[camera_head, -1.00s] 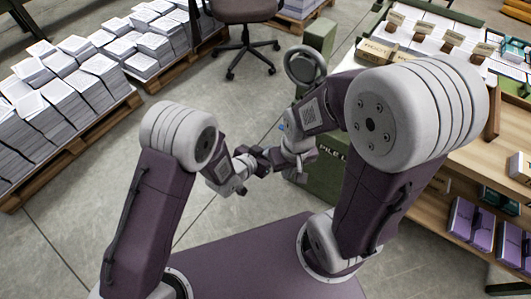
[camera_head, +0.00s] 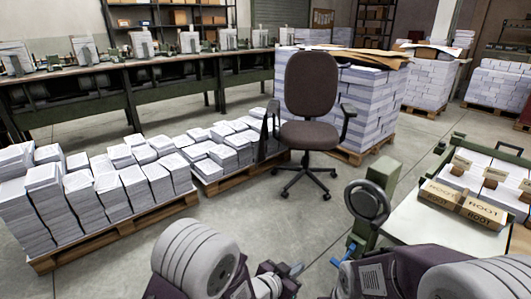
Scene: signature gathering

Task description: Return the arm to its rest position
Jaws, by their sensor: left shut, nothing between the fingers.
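My left arm comes up from the bottom edge, and its dark left gripper (camera_head: 292,270) points to the right near the bottom middle. It is shut and empty, low in the picture and apart from the furniture. My right arm comes in from the bottom right, with its wrist and part of the right gripper (camera_head: 338,272) low in the picture, close to the left one. Its fingers are too cut off and small to tell open from shut.
A white worktable (camera_head: 420,222) with boxes stands at the right, beside a green post with a dark ring (camera_head: 367,202). An office chair (camera_head: 315,130) stands mid-floor. Paper stacks on pallets (camera_head: 110,232) line the left. Grey floor (camera_head: 275,225) is clear between.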

